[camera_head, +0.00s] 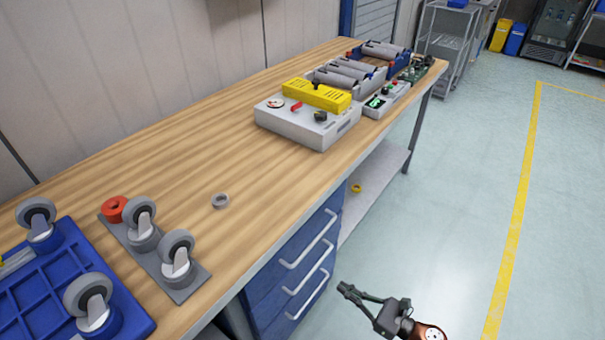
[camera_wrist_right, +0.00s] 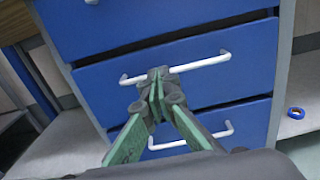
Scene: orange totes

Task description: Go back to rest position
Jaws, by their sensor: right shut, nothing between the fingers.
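My right gripper (camera_head: 347,289) is at the bottom of the head view, over the floor to the right of the blue drawer unit (camera_head: 290,272). It is shut and empty. In the right wrist view the right gripper (camera_wrist_right: 157,78) has its fingertips together, in front of the blue drawers (camera_wrist_right: 170,65) and overlapping a white handle (camera_wrist_right: 205,64) in the picture. Whether it touches the handle cannot be told. My left gripper is in neither view.
The wooden workbench (camera_head: 180,130) holds a blue caster platform (camera_head: 50,285), a grey plate with casters (camera_head: 183,283), a grey ring (camera_head: 220,200), and a grey box with a yellow top (camera_head: 310,125). A ring (camera_head: 356,188) lies on the lower shelf. Open floor (camera_head: 440,220) is at right.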

